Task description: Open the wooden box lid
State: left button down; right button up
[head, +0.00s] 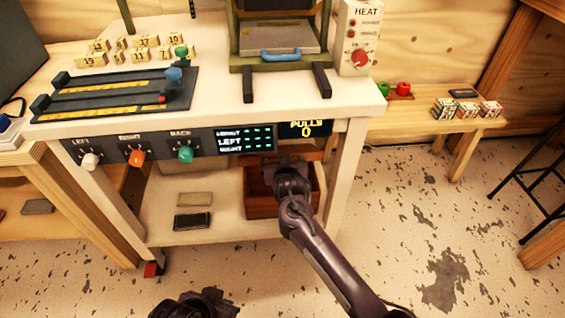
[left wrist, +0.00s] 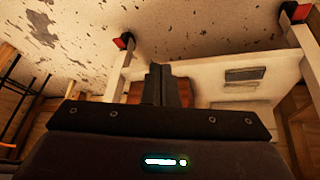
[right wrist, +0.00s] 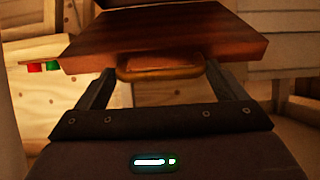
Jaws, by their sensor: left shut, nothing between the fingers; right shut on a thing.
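A reddish-brown wooden box (head: 258,200) stands on the white lower shelf under the bench, partly hidden behind my right gripper. In the right wrist view its lid (right wrist: 165,40) shows close up as a dark red plank with a lighter brown handle (right wrist: 160,68) on its near edge. My right gripper (head: 285,172) is shut on the handle, with one finger at each end of it. I cannot tell how far the lid is raised. My left gripper (left wrist: 165,85) is shut and empty, well short of the box; its arm (head: 195,303) shows at the bottom of the head view.
The bench's front panel with knobs (head: 137,155) and a display (head: 243,140) overhangs the shelf. White bench legs (head: 347,175) frame the opening.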

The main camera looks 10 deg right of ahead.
jog(key=shift+w+d+r, duration=0.2)
jog(key=shift+d+r, duration=0.05)
jog(key=o, duration=1)
jog(key=shift+o, duration=0.5)
jog(key=shift+f, duration=0.1)
pick_arm(q)
jog(key=a+p, duration=0.1)
jog(key=a+g, duration=0.1)
jog(key=s+a+y+p, duration=0.1)
jog(key=shift+a+r+n+g+p, duration=0.1)
jog(key=shift+r+n+g+p, duration=0.2)
jog(key=shift+g+p, duration=0.1)
pick_arm(e)
jog(key=v, duration=0.8)
jog(key=shift+c, duration=0.4)
